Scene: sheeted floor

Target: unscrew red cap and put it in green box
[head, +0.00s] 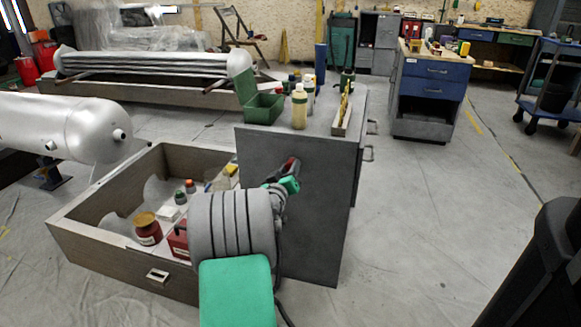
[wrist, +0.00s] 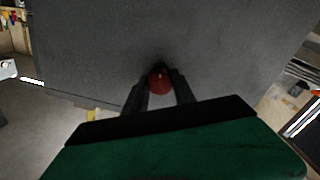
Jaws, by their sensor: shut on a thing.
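The red cap (wrist: 160,79) sits between the two dark fingers of my gripper (wrist: 160,90) in the wrist view, and the fingers are shut on it. In the head view a small red spot of the cap (head: 291,162) shows at the tip of my gripper (head: 289,170), in front of the dark grey side of the cabinet. What the cap is fixed to, if anything, is hidden. The green box (head: 263,113) stands on the left part of the cabinet top, above and to the left of my gripper.
The grey cabinet (head: 262,150) carries bottles (head: 299,108) and a narrow tray (head: 343,118) on top. A low wooden crate (head: 100,245) with jars and boxes lies to the left of my arm. The floor (head: 420,230) right of the cabinet is clear.

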